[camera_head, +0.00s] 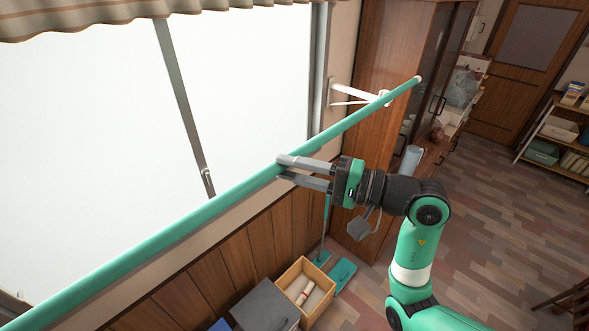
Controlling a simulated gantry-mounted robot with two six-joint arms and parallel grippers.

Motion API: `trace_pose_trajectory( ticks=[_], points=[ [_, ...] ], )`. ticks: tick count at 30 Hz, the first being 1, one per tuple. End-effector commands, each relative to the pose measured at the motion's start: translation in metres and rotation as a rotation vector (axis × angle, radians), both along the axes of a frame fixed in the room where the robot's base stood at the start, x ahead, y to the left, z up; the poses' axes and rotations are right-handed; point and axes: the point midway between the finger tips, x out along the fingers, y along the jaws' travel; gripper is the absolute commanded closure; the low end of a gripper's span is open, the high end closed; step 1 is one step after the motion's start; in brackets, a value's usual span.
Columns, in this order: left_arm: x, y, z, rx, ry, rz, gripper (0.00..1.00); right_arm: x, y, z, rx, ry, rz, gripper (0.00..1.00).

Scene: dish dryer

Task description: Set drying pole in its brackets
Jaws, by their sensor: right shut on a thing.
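The drying pole (190,224) is long and green and runs from the lower left corner up to the right in front of the window. Its far end has a pale cap. My right gripper (283,169) is shut on the pole near the middle of its visible length. The white wall bracket (352,95) stands out from the wall by the window's right side. The pole passes at its outer tip; I cannot tell whether it rests in it. The pole's near end is cut off by the frame, and no second bracket shows clearly. My left gripper is not in view.
A wooden cabinet (381,40) stands just right of the bracket. Below the pole are an open wooden box (318,309), a grey box (264,308) and a green floor mop (342,274). A shelf (557,157) stands far right. The floor between is clear.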

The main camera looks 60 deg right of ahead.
Motion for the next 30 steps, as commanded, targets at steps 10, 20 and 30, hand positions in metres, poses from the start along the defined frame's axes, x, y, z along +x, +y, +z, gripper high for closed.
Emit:
trace_pose_trajectory(
  ticks=[10, 20, 30],
  points=[
    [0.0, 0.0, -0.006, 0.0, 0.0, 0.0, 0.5, 0.011, -0.002, -0.003, 0.001, -0.004, 0.0, 1.0],
    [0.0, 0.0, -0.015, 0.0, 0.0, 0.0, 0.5, 0.036, -0.006, -0.009, 0.0, -0.002, 0.0, 1.0],
    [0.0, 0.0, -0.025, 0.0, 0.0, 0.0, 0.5, 0.063, -0.01, -0.013, 0.0, -0.003, -0.001, 1.0]
  ],
)
